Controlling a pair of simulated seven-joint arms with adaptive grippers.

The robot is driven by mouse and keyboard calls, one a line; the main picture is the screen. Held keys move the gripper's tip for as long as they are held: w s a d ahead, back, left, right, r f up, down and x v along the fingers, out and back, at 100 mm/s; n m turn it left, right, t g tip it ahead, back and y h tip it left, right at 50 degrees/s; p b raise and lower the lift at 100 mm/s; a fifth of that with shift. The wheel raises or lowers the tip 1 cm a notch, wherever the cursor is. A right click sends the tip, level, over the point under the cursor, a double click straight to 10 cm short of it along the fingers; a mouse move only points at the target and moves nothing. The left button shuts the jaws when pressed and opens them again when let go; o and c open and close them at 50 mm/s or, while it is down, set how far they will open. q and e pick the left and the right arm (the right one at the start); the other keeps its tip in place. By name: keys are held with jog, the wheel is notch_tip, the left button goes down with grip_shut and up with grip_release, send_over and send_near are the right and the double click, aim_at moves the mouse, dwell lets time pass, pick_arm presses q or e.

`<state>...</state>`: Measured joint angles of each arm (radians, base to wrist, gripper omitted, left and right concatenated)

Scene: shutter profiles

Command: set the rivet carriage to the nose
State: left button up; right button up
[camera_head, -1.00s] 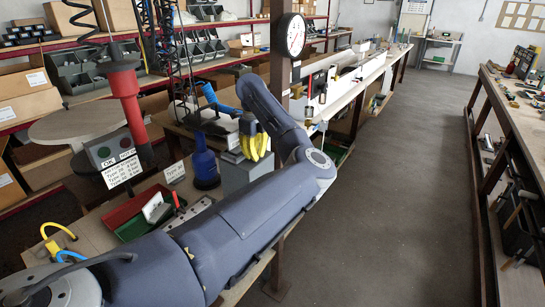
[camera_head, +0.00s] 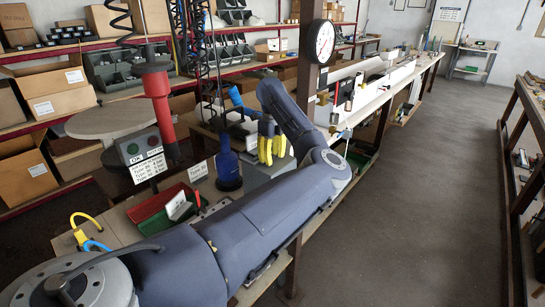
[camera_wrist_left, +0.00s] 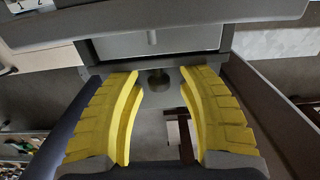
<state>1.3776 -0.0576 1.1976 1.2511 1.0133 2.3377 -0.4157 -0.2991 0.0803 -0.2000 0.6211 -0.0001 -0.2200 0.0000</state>
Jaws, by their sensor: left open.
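My left gripper (camera_head: 271,150) has yellow fingers pointing down above the bench, close to a grey machine body (camera_head: 255,172). In the left wrist view its fingers (camera_wrist_left: 160,82) stand well apart, with nothing gripped. A small round dark metal knob (camera_wrist_left: 158,82) shows between the fingertips, below a grey block (camera_wrist_left: 155,42). I cannot tell whether this knob belongs to the rivet carriage, and whether the fingers touch anything is unclear. My left arm hides much of the bench and machine. Neither the carriage nor its nose can be made out for certain. My right gripper is not in view.
A blue bottle (camera_head: 228,168) stands just left of the gripper. A clock (camera_head: 320,42) hangs on a post behind. The floor aisle (camera_head: 430,190) at right is clear.

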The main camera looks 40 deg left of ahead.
pick_arm(q)
jog(key=shift+s+a, duration=0.1)
jog(key=shift+a, duration=0.1)
notch_tip(320, 180, up, 12)
jog(key=shift+d, duration=0.2)
dwell(0.4)
dwell(0.3)
